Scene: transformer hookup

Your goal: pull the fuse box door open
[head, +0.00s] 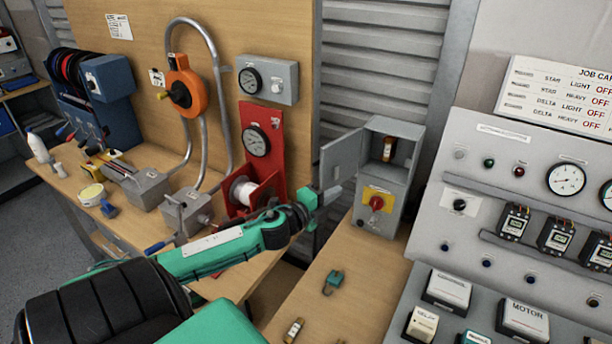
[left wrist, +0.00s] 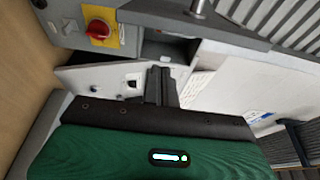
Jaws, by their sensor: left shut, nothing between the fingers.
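The grey fuse box (head: 403,130) stands on the bench right of centre in the head view. Its door (head: 342,158) is swung open to the left, and a brown fuse (head: 388,148) shows inside. A red rotary switch on a yellow plate (head: 376,202) is on the front below. My left gripper (head: 328,196) is by the lower edge of the door, shut with nothing held. In the left wrist view the shut fingers (left wrist: 160,86) overlap the pale door panel (left wrist: 105,78); I cannot tell whether they touch it. The right gripper is not in view.
A sloping control panel (head: 480,135) with meters and switches stands at the right. A red stand (head: 262,140) with a gauge and a white spool is left of the gripper. A small green part (head: 335,280) and a loose fuse (head: 293,330) lie on the front bench.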

